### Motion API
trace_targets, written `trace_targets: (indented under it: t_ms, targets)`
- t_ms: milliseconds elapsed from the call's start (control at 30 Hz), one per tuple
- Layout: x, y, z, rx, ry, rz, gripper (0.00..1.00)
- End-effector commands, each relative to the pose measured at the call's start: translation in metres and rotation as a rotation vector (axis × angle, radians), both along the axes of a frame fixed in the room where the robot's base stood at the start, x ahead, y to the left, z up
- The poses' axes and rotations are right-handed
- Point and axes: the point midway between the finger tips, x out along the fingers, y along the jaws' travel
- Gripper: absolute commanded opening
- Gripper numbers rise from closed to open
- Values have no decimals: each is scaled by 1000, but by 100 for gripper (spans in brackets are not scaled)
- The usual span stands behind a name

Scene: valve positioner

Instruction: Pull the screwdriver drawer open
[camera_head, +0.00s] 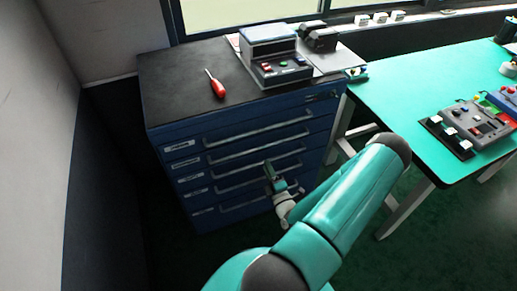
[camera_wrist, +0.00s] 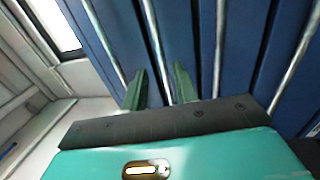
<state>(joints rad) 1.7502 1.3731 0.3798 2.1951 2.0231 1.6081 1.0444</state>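The blue drawer cabinet (camera_head: 176,203) stands at the left of centre in the head view, with several stacked drawers that all look shut. Each has a long metal handle and a small label at its left end. The labels are too small to read, so I cannot tell which is the screwdriver drawer. My gripper (camera_head: 268,166) is in front of the middle drawers. In the wrist view, the two green fingers of my gripper (camera_wrist: 160,88) are apart, and a drawer handle (camera_wrist: 153,42) runs between them in the picture. I cannot tell whether they touch it.
A red screwdriver (camera_head: 216,84) and a grey device with buttons (camera_head: 278,68) are on the cabinet's dark top. A green-topped table (camera_head: 400,95) stands close on the right, carrying a control box (camera_head: 475,125). A wall (camera_head: 40,130) is on the left.

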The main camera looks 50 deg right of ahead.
Motion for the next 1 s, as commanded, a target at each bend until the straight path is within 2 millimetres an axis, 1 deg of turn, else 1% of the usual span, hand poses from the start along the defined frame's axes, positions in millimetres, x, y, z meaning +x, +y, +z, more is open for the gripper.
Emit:
trace_targets:
  t_ms: [33,300,433,600,867,967,1000]
  targets:
    - [9,-5,3,-3,1,4,29]
    - [54,-31,13,-3,1,5,29]
    - [70,-41,16,-3,1,4,29]
    - [80,-47,19,-1,1,2,29]
    - [82,-48,19,-1,2,2,29]
    - [81,-48,19,-1,2,2,11]
    - [81,-48,19,-1,2,2,4]
